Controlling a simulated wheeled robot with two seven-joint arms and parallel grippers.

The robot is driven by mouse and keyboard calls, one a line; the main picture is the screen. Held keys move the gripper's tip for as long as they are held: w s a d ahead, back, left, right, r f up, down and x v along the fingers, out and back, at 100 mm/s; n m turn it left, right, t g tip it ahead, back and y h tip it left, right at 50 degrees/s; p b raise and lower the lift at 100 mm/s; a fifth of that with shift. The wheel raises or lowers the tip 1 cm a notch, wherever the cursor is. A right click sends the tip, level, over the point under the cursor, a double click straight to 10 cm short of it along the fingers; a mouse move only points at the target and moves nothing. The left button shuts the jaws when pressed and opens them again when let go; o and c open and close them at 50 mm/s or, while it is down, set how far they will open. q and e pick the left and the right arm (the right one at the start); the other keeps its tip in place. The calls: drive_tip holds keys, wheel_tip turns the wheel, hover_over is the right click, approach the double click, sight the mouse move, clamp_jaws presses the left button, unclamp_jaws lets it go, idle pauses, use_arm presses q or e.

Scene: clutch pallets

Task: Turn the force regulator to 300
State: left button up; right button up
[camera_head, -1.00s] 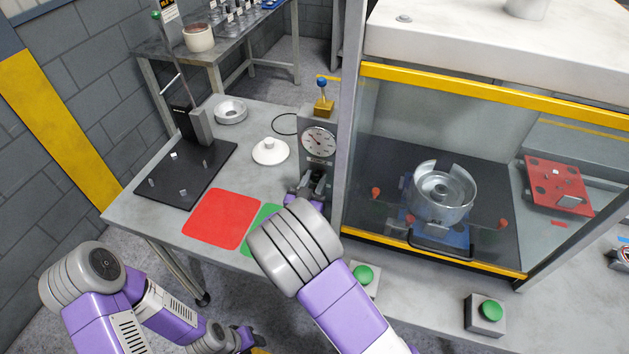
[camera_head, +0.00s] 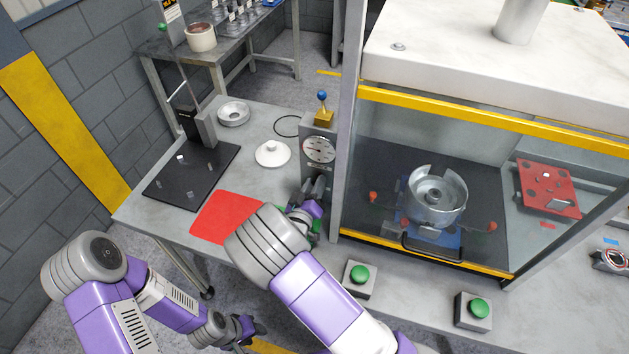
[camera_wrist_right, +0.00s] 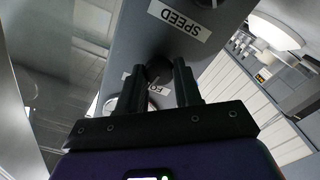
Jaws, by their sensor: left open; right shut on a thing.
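A grey control box (camera_head: 321,126) carries a round white gauge (camera_head: 319,149) with a dark needle; its numbers are too small to read. In the right wrist view, a dark round knob (camera_wrist_right: 158,72) sits on the box beside a label starting "FO", partly hidden. My right gripper (camera_head: 314,186) is at the box front below the gauge. In the wrist view its two fingers (camera_wrist_right: 160,82) are shut on this knob, one on each side. My left gripper (camera_head: 256,329) hangs low in front of the table, open and away from the box.
A second knob (camera_wrist_right: 203,2) with a "SPEED" label (camera_wrist_right: 181,19) is close by on the box. A glass-fronted press (camera_head: 440,170) stands right of it. A white cone-shaped part (camera_head: 272,153) and a red mat (camera_head: 226,217) lie left. Green buttons (camera_head: 360,274) stand in front.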

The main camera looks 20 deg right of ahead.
drive_tip(key=shift+n+p, duration=0.35)
drive_tip(key=shift+n, duration=0.25)
drive_tip(key=o, duration=1)
drive_tip(key=shift+o, duration=0.2)
drive_tip(key=v, duration=0.7)
drive_tip(key=shift+s+a, duration=0.2)
drive_tip(key=shift+s, duration=0.05)
drive_tip(key=shift+s+f, duration=0.1)
